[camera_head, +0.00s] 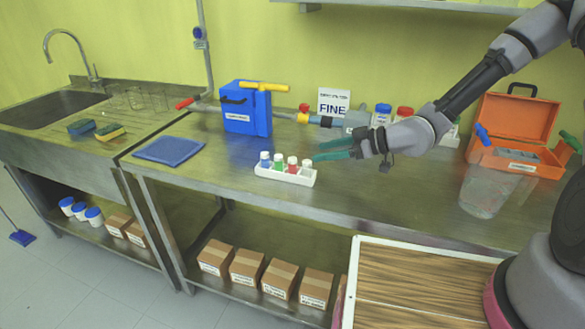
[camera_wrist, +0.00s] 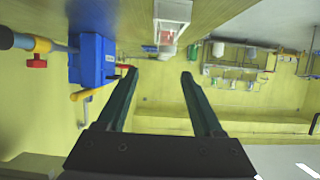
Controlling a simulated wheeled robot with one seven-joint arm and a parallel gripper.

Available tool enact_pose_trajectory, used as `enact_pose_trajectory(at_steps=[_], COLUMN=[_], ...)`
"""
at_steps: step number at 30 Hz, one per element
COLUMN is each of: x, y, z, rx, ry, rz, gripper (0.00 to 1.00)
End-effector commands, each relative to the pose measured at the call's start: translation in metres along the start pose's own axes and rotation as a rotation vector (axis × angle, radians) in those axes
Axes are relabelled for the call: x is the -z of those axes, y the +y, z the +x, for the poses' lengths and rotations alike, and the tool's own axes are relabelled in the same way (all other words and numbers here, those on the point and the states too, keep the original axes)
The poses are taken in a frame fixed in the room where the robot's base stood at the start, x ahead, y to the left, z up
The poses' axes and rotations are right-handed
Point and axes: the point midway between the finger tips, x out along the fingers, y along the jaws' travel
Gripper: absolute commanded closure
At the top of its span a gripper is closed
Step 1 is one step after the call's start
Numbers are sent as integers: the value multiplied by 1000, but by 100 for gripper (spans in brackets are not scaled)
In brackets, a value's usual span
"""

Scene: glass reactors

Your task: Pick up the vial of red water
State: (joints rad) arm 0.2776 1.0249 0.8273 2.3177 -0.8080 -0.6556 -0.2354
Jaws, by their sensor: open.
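A white rack (camera_head: 285,176) stands on the steel bench and holds a row of small white-capped vials. The red vial (camera_head: 292,165) sits upright in it, between a green vial (camera_head: 278,163) and a pale vial (camera_head: 307,168). A blue vial (camera_head: 265,160) is at the left end. My gripper (camera_head: 315,153) points left, just right of and slightly behind the rack. Its green fingers are apart and empty. In the wrist view my gripper (camera_wrist: 160,74) is open, with the rack (camera_wrist: 173,11) beyond the fingertips at the top.
A blue box (camera_head: 246,110) with a yellow handle stands behind the rack. A folded blue cloth (camera_head: 168,150) lies to the left. A clear beaker (camera_head: 486,190) and an orange toolbox (camera_head: 515,135) are to the right. The bench front by the rack is clear.

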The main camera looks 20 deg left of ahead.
Motion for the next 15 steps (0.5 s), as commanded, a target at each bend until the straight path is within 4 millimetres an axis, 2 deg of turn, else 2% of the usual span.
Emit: enact_pose_trajectory(at_steps=[6, 15], x=[0, 0], y=[-2, -6], z=[36, 64], rx=[3, 3], ry=[1, -1], rz=[-1, 0], gripper=[32, 32])
